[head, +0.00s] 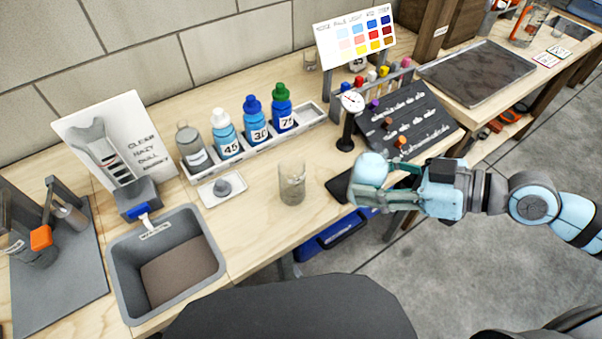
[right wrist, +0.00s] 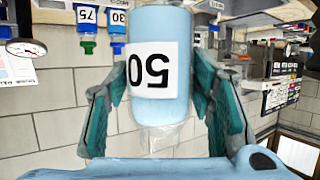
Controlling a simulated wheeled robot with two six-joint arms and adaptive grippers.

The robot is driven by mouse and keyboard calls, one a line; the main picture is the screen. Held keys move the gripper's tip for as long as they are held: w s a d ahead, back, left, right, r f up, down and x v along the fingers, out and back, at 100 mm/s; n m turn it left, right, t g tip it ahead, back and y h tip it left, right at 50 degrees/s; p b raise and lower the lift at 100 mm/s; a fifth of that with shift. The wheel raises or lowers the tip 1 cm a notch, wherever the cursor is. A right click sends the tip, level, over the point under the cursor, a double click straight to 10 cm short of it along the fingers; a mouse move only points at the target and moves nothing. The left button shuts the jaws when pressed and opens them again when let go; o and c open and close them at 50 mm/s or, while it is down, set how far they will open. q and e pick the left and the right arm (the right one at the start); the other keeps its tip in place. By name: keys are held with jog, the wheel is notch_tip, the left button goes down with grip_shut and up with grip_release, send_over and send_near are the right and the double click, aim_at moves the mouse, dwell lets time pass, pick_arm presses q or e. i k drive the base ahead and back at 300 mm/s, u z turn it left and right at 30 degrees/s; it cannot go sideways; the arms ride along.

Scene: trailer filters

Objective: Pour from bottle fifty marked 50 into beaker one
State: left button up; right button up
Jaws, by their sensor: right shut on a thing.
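My right gripper (head: 366,194) is shut on a pale blue bottle (head: 371,168) at the right of the bench's front edge. In the right wrist view, the bottle (right wrist: 160,55) sits between both fingers (right wrist: 160,112), and its white label reads 50. The label is inverted there, like those on the racked bottles, so the bottle looks about upright. A clear glass beaker (head: 292,184) stands on the bench, left of the gripper and apart from it. I cannot read a mark on it. My left gripper is not in view.
A white rack (head: 310,115) behind the beaker holds bottles marked 45 (head: 226,138), 30 (head: 256,125) and 75 (head: 282,112), plus a grey one (head: 192,145). A grey basin (head: 123,270) is at left. A black sloped board (head: 408,120) and gauge (head: 350,103) stand behind the gripper.

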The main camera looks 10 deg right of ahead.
aim_at(291, 167)
jog(key=k, duration=0.85)
jog(key=u, duration=0.9)
jog(key=i, duration=0.5)
jog(key=z, duration=0.05)
